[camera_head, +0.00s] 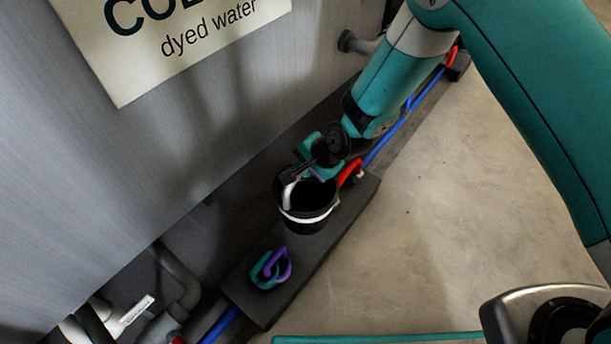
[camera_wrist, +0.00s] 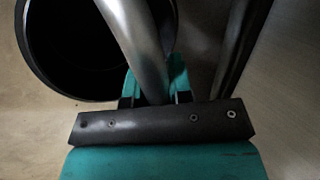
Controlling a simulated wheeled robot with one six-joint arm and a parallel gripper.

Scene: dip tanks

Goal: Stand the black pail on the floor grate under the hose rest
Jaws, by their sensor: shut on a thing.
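The black pail (camera_head: 305,218), with a pale band round it, is in the head view at the dark ledge. I cannot tell if its bottom touches the ledge. My gripper (camera_head: 308,172) is above its rim, shut on its handle, whose pale grip (camera_head: 288,194) shows. In the wrist view a grey metal bar of the handle (camera_wrist: 135,40) runs between the fingers of my gripper (camera_wrist: 155,88), and the dark open mouth of the pail (camera_wrist: 75,55) is at upper left. I cannot make out the floor grate or the hose rest for sure.
A dark low ledge (camera_head: 320,256) runs along the grey tank wall (camera_head: 190,130). A teal and purple object (camera_head: 270,268) stands on it near the pail. A blue hose (camera_head: 395,128) with red parts lies behind. Pipes (camera_head: 178,270) are at lower left. Bare floor (camera_head: 440,220) is clear at right.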

